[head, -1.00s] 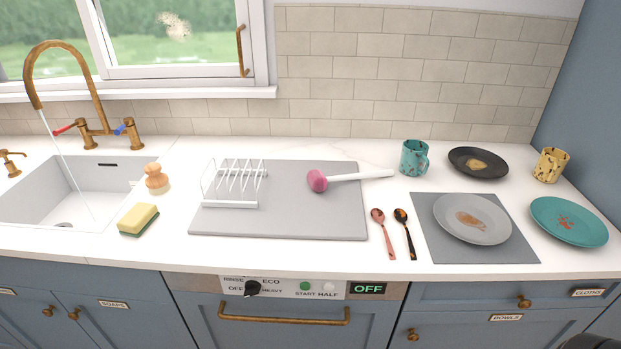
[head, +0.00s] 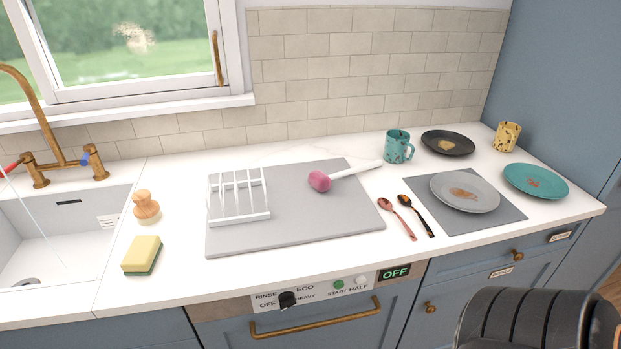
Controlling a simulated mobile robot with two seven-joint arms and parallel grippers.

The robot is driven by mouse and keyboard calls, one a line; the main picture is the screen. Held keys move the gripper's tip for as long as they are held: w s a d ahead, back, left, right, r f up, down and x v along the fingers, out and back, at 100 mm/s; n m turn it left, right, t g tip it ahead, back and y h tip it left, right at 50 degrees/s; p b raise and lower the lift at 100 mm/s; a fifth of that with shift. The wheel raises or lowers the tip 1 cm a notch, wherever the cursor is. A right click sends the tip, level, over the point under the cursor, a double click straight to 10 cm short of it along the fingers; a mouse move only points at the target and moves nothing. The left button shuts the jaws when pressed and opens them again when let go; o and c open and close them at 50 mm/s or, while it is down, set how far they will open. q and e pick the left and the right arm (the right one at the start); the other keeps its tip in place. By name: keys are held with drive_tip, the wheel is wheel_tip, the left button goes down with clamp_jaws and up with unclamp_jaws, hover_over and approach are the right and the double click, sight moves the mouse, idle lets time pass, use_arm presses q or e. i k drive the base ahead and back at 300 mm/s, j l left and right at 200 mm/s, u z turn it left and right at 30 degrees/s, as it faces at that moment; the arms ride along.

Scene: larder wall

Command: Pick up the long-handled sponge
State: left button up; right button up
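The long-handled sponge (head: 321,181) has a round pink head and a white handle. Its head lies on the grey drying mat (head: 300,232), right of the white rack. Its handle points up and right, past the mat's edge toward the teal mug. A dark, ribbed part of my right arm shows at the bottom right, but its gripper is out of frame. My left gripper is not in view.
The white dish rack (head: 240,215) stands left of the sponge. A teal speckled mug (head: 398,146) is near the handle's end. Two spoons (head: 410,217) and several plates lie to the right. A yellow sponge (head: 142,255) and wooden brush (head: 146,207) are by the sink, where water runs.

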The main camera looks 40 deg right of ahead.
sight(321, 182)
drive_tip(key=i+j+z, duration=0.1)
drive_tip(key=z, duration=0.35)
drive_tip(key=j+z, duration=0.45)
drive_tip(key=i+l, duration=0.05)
drive_tip(key=l, duration=0.05)
